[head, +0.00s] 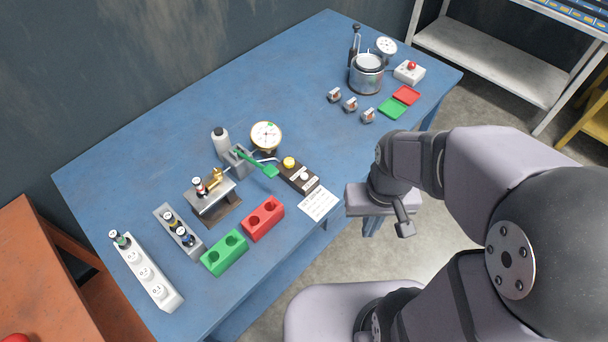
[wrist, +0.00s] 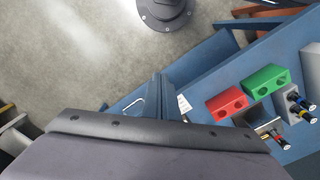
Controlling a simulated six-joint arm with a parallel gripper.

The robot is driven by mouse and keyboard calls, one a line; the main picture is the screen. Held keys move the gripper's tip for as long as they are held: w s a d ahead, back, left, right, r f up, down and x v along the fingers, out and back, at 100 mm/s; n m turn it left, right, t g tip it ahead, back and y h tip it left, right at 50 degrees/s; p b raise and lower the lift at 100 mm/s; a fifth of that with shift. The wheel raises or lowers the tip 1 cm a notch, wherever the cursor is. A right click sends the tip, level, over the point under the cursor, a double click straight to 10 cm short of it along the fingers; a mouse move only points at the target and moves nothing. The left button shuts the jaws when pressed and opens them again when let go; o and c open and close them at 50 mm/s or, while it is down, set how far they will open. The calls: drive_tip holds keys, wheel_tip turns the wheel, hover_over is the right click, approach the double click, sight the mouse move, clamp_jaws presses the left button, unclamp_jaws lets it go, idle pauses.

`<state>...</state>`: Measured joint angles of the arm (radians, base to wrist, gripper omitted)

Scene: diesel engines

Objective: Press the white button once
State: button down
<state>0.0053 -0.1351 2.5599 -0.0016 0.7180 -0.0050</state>
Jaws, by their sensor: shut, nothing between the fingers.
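A dark control box (head: 299,176) lies near the table's front edge, with a yellow round knob (head: 289,162) at its far end. Small pale patches show on its top; they are too small to tell which is the white button. My gripper (head: 370,228) is right of the box, beyond the table's front edge and over the floor. In the wrist view its fingers (wrist: 159,96) are together and empty, apart from everything on the table. The control box cannot be made out in the wrist view.
A printed white card (head: 318,204) lies beside the box. Red (head: 262,219) and green (head: 225,252) holed blocks stand to the left. A gauge (head: 266,136) and a green-handled lever (head: 262,168) stand close behind. A white box with a red button (head: 410,71) stands at the far right.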

wheel_tip(320, 180, down, 7)
drive_tip(key=s+g+b, duration=0.2)
drive_tip(key=g, duration=0.1)
wheel_tip(320, 180, up, 2)
drive_tip(key=m+t+y+b, duration=0.2)
drive_tip(key=m+t+y, duration=0.6)
drive_tip(key=m, duration=0.8)
hover_over(304, 176)
drive_tip(key=d, duration=0.1)
drive_tip(key=shift+s+d+r, duration=0.1)
drive_tip(key=shift+s+r, duration=0.05)
drive_tip(key=shift+s, duration=0.1)
wheel_tip(304, 176, down, 7)
drive_tip(key=b, duration=0.5)
drive_tip(key=shift+f, duration=0.2)
drive_tip(key=shift+f+b, duration=0.7)
drive_tip(key=shift+b, duration=0.1)
